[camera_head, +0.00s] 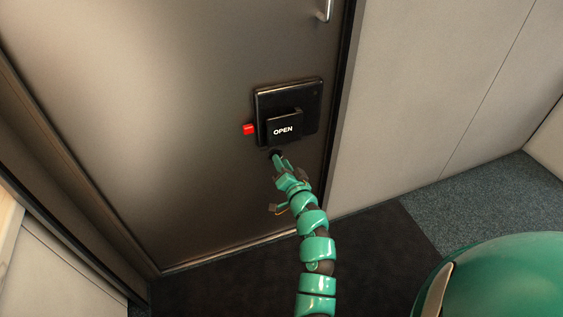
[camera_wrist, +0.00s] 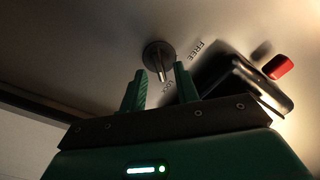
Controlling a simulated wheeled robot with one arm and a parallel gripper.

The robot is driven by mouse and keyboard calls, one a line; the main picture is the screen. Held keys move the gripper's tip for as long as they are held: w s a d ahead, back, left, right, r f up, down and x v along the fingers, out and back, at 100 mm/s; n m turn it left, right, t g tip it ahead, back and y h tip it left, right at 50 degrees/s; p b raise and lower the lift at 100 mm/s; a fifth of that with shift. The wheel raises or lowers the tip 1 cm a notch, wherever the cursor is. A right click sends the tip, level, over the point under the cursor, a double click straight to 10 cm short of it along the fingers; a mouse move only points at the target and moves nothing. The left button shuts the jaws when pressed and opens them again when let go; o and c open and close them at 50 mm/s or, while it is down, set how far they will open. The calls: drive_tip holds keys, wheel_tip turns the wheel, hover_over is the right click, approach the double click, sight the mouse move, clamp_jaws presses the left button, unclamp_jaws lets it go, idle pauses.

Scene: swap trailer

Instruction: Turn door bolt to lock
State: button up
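The door bolt (camera_wrist: 158,54) shows in the wrist view as a round dark metal disc with a short raised thumb-turn. In the head view my gripper (camera_head: 275,158) reaches the brown door (camera_head: 180,130) just below the black OPEN handle box and mostly hides the bolt.
The black box (camera_head: 288,97) with its OPEN handle (camera_head: 284,127) juts from the door just above my gripper. A red knob (camera_head: 249,129) sticks out at its left. A metal handle (camera_head: 325,10) is higher up. Pale wall panels (camera_head: 430,90) stand to the right.

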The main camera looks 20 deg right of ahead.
drive_tip(key=s+p, duration=0.1)
drive_tip(key=s, duration=1.5)
drive_tip(key=shift+s+d, duration=0.15)
drive_tip(key=shift+d, duration=0.2)
drive_tip(key=shift+d, duration=0.1)
